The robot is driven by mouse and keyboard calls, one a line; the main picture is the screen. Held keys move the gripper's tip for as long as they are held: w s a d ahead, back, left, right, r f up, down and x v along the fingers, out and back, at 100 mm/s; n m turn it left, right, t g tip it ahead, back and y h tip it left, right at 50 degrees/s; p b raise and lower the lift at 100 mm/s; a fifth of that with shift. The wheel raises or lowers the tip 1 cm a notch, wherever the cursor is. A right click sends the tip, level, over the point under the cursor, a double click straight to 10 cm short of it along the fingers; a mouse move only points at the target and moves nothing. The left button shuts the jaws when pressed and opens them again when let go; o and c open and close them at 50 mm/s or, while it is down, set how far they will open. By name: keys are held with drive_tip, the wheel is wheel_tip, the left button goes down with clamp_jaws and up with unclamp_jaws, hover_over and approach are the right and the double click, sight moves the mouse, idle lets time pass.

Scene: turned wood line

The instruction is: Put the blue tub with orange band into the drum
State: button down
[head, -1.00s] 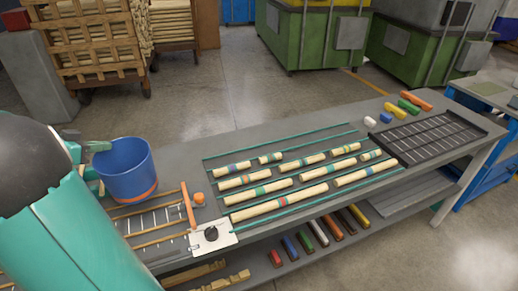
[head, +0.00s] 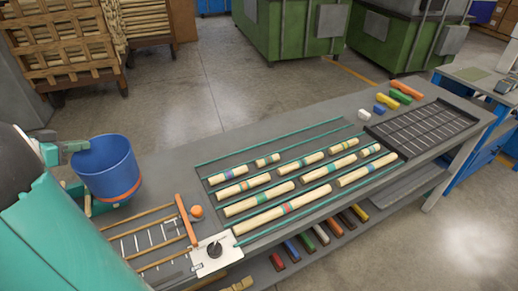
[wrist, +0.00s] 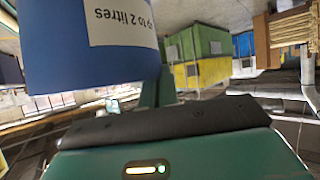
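The blue tub with orange band (head: 106,170) is at the left in the head view, upright and open at the top, over the left end of the bench. My gripper (head: 80,150) is at its left side, with a green finger at the rim; it appears shut on the tub's wall. In the wrist view the tub (wrist: 85,50) fills the upper left, with a white label reading "up to 2 litres". A green finger (wrist: 154,90) shows beside it. The fingertips are mostly hidden. I cannot make out a drum in either view.
The grey bench (head: 290,135) carries rows of banded wooden cylinders (head: 285,210), an orange ball (head: 196,211), a white plate with a dark knob (head: 214,250), and a black gridded tray (head: 425,130). Green bins (head: 290,30) and wooden crates (head: 65,45) stand behind; floor between is clear.

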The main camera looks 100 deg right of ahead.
drive_tip(key=s+a+y, duration=0.1)
drive_tip(key=s+a, duration=0.2)
drive_tip(key=s, duration=1.1)
drive_tip(key=w+d+f, duration=0.3)
drive_tip(key=d+f, duration=0.9)
drive_tip(key=d, duration=0.2)
drive_tip(key=shift+f+m+g, duration=0.4)
drive_tip(key=shift+d, duration=0.1)
drive_tip(key=shift+f, duration=0.2)
drive_tip(key=c, duration=1.7)
unclamp_jaws()
drive_tip(key=shift+r, duration=0.1)
